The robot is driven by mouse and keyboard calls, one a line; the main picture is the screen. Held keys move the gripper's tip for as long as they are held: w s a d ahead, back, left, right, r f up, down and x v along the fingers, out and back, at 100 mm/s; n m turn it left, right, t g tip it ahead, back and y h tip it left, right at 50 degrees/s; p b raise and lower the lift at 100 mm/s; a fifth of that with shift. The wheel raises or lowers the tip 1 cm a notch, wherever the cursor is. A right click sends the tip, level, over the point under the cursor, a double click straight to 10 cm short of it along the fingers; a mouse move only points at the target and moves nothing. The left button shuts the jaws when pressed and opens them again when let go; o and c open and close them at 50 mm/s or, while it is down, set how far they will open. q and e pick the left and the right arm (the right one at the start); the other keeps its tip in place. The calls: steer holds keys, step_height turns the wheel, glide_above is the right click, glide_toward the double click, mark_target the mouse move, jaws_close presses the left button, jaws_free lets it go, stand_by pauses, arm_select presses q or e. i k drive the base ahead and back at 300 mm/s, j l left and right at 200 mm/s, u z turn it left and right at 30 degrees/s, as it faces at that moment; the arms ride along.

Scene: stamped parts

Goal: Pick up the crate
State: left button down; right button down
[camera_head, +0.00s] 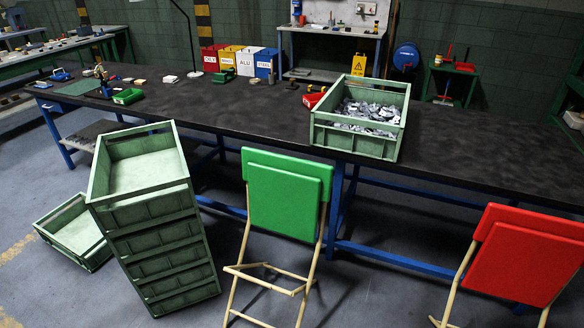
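A green crate (382,147) stands upright on the dark workbench, right of the middle of the view. It is filled with many grey stamped metal parts (368,113). A stack of several empty green crates (160,245) stands on the floor at the left front, in front of the bench. Another empty green crate (93,258) lies on the floor left of the stack. Neither of my grippers shows in the head view.
The long dark workbench (470,160) has clear surface on both sides of the filled crate. A green folding chair (288,195) and a red folding chair (530,255) stand before it. A small red bin (313,98) sits just left of the filled crate.

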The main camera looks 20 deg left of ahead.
mark_target(75, 232)
steer(key=u, duration=2.05)
